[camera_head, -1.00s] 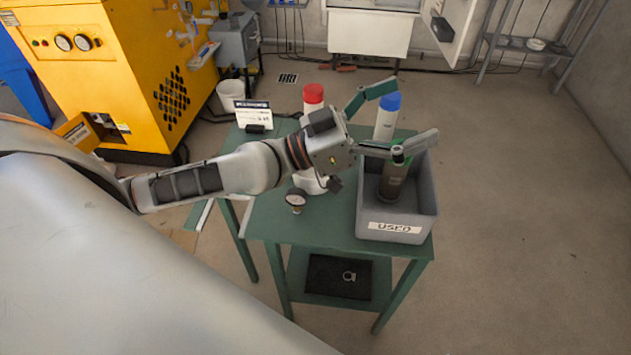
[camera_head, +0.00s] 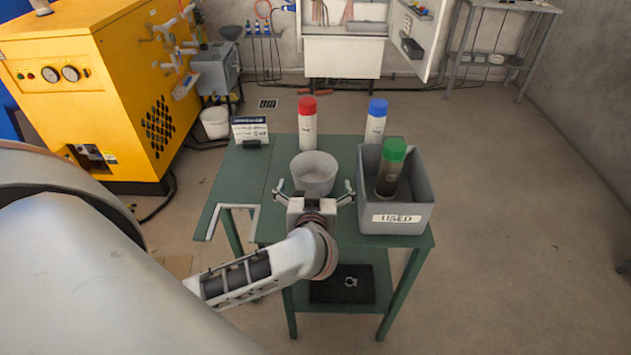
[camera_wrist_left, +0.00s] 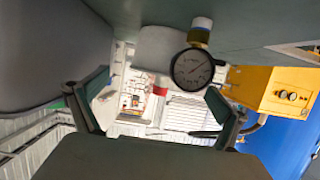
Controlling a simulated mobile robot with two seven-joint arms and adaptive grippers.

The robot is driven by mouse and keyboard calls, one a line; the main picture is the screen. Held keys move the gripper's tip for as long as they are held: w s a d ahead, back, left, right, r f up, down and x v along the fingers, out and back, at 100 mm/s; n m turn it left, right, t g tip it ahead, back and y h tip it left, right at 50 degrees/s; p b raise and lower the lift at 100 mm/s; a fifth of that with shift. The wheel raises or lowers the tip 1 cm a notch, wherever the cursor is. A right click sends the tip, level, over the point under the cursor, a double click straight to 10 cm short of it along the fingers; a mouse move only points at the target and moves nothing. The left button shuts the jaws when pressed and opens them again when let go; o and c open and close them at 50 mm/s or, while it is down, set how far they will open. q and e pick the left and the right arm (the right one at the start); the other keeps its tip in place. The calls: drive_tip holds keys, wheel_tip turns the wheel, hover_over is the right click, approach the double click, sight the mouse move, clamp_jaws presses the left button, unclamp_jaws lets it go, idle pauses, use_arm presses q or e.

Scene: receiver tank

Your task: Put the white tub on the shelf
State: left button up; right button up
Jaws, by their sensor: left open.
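The white tub (camera_head: 314,175) stands upright on the green table, left of the grey bin. It is partly seen in the left wrist view (camera_wrist_left: 158,48), where the picture is upside down. My left gripper (camera_head: 314,191) is open and empty, at the tub's near side with its fingers spread toward it. In the left wrist view a round dial gauge (camera_wrist_left: 192,69) shows between the fingers, in front of the tub. The table's lower shelf (camera_head: 382,284) holds a black mat (camera_head: 342,284) with a small ring-like item. My right gripper is out of view.
The grey bin (camera_head: 397,219) marked USED holds a green-capped bottle (camera_head: 391,168). Red-capped (camera_head: 307,125) and blue-capped (camera_head: 375,123) bottles stand at the table's back. A small sign (camera_head: 250,130) is back left. A metal rack (camera_head: 497,59) stands far right.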

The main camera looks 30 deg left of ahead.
use_arm(q)
drive_tip(key=b+x, duration=0.2)
drive_tip(key=x, duration=0.5)
drive_tip(key=shift+w+a+r, duration=0.1)
drive_tip(key=shift+a, duration=0.15)
drive_tip(key=shift+r, duration=0.1)
drive_tip(key=c, duration=1.1)
drive_tip(key=shift+r, duration=0.1)
